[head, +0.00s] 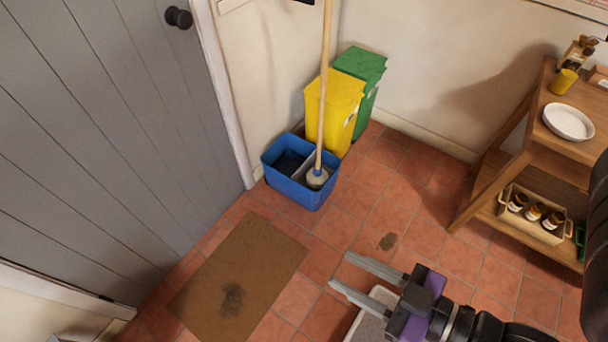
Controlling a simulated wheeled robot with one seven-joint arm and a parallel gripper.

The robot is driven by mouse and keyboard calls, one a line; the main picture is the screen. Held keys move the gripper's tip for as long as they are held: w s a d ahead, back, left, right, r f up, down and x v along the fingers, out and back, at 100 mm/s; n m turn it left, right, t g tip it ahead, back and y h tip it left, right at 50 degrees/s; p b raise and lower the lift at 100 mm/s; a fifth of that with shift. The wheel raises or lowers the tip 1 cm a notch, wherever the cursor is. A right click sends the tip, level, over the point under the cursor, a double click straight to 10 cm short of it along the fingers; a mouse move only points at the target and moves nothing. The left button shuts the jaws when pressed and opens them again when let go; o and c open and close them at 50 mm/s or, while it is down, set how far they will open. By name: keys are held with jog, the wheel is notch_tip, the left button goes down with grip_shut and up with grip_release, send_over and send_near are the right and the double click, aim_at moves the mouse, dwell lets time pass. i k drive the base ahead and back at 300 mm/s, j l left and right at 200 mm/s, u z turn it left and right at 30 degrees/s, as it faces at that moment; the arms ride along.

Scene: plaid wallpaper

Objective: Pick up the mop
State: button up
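The mop (323,95) stands upright with a long pale wooden handle and a whitish head. Its head rests in a blue bucket (299,200) on the tiled floor, and the top of the handle runs out of the picture. My gripper (340,272) is at the lower middle, to the right of and nearer than the bucket. Its two grey fingers point left, are spread apart and hold nothing. The gripper is clear of the mop and bucket.
Yellow (344,110) and green (367,72) bins stand behind the bucket. A brown mat (260,260) lies by the grey door (100,120). A wooden shelf (495,175) stands at right. A light-rimmed tray (360,324) lies beneath my gripper. Tiles between gripper and bucket are clear.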

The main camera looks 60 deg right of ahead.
aim_at(317, 177)
jog(key=i+l+z, duration=0.1)
jog(key=i+z, duration=0.55)
jog(key=k+l, duration=0.05)
jog(key=k, duration=0.05)
